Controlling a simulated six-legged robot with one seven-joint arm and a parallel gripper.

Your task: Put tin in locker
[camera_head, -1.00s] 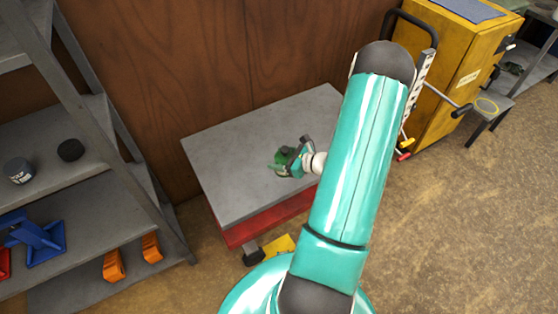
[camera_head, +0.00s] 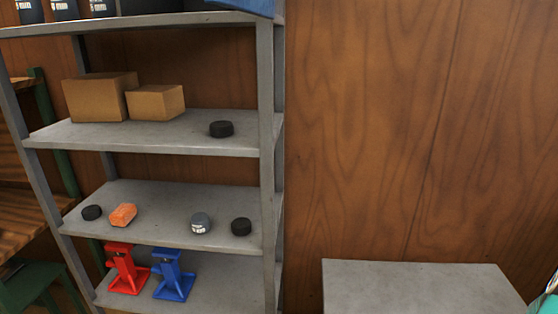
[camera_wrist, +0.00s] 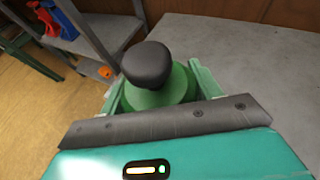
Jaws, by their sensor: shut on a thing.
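In the wrist view, my gripper (camera_wrist: 160,88) is shut on a green round thing with a black rounded top (camera_wrist: 158,98). It may be the tin; no label shows. The green fingers stand on either side of its body, and its lower part is hidden by the gripper's front plate. The head view shows only a bit of my teal arm at the lower right edge, without the gripper. I cannot make out a locker in the current views.
A grey shelf rack (camera_head: 190,213) holds two cardboard boxes (camera_head: 100,97), an orange block (camera_head: 123,214), dark round items and red and blue stands (camera_head: 173,276). A grey tabletop (camera_head: 420,287) is bare where visible. A wooden wall (camera_head: 400,130) stands behind.

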